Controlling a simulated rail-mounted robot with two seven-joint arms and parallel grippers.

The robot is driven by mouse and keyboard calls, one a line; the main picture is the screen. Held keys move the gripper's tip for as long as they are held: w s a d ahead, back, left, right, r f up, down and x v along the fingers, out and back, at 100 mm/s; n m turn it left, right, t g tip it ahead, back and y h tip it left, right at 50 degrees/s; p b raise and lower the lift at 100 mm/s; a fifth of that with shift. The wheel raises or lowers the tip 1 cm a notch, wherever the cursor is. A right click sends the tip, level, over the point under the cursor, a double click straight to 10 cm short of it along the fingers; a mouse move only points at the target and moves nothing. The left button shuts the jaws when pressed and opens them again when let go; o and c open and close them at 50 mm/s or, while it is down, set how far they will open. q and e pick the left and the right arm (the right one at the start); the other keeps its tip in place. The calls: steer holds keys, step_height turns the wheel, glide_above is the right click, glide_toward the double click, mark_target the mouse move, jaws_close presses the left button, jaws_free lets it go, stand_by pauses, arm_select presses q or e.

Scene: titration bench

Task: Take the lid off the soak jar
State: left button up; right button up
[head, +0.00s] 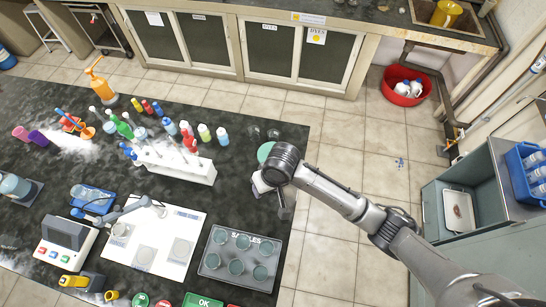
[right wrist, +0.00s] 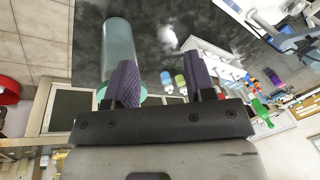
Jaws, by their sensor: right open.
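The soak jar (right wrist: 118,45) is a clear glass cylinder in the right wrist view, which is upside down. Its teal lid (right wrist: 146,97) is on it and partly hidden behind one finger. The lid also shows in the head view (head: 265,151) as a teal disc near the bench's right edge, partly covered by my right wrist. My left gripper is not in view.
Several coloured bottles and a white rack (head: 175,165) stand left of the jar. A grey sample tray (head: 213,262) holds several dishes nearer the front. Small clear glass pieces (head: 253,132) stand behind the lid. Open floor lies beyond the bench's right edge.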

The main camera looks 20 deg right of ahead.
steer(key=w+d+r+m+g+h+b, duration=0.1)
steer(key=w+d+r+m, duration=0.1)
steer(key=w+d+r, duration=0.35)
steer(key=w+d+r+m+h+b, duration=0.2)
steer(key=w+r+m, duration=0.1)
steer(key=w, duration=0.5)
step_height(320, 180, down, 8)
steer(key=shift+s+a+f+p, duration=0.1)
steer(key=shift+p, duration=0.5)
steer(key=shift+f, duration=0.5)
steer(key=shift+a+f+p, duration=0.1)
steer(key=shift+f+p, duration=0.6)
steer(key=shift+f, duration=1.4)
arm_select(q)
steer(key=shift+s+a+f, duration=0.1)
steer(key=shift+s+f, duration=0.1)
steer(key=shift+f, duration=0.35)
arm_select(e)
steer(key=c, duration=0.5)
jaws_close()
